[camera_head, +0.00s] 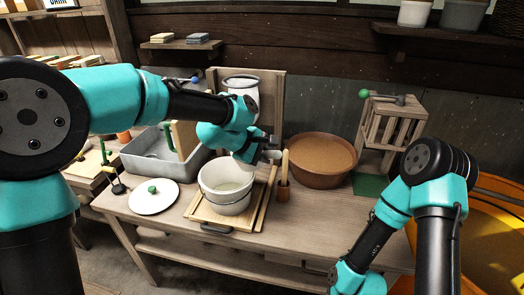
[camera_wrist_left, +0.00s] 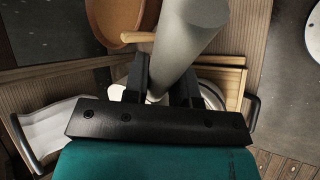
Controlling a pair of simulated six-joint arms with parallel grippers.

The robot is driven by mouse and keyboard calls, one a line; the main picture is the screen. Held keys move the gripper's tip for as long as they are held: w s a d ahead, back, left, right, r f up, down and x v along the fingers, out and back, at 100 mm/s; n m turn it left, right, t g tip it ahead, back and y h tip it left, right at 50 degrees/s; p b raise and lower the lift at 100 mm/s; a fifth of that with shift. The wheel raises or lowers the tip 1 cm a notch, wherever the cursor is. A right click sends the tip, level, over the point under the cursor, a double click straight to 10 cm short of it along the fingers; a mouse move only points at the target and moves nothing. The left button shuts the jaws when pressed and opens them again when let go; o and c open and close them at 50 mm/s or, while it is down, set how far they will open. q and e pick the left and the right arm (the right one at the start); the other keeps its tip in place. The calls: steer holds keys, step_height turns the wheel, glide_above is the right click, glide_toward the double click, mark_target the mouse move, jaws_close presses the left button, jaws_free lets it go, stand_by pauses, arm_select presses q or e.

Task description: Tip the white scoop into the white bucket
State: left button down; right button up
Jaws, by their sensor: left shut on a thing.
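The white bucket (camera_head: 229,206) stands upright on a wooden board (camera_head: 196,212) near the middle of the workbench. My left gripper (camera_head: 266,149) is above and just right of the bucket's rim. It is shut on a thick grey-white cylinder, which I take to be the white scoop's handle (camera_head: 273,156). In the left wrist view this scoop (camera_wrist_left: 184,42) runs up and away between the fingers (camera_wrist_left: 163,85). The scoop's head is hidden or cannot be told apart from the bucket. My right arm reaches down at the right, with its gripper out of view.
A white lid (camera_head: 154,197) lies left, before a grey basin (camera_head: 148,157). A slatted crate (camera_head: 391,125) stands back right.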

arm_select(q)
steer(key=shift+d+f+m+y, duration=0.6)
steer(key=shift+f+y, duration=1.4)
steer(key=shift+f, duration=0.3)
steer(key=shift+s+r, duration=0.1)
steer(key=shift+r, duration=2.45)
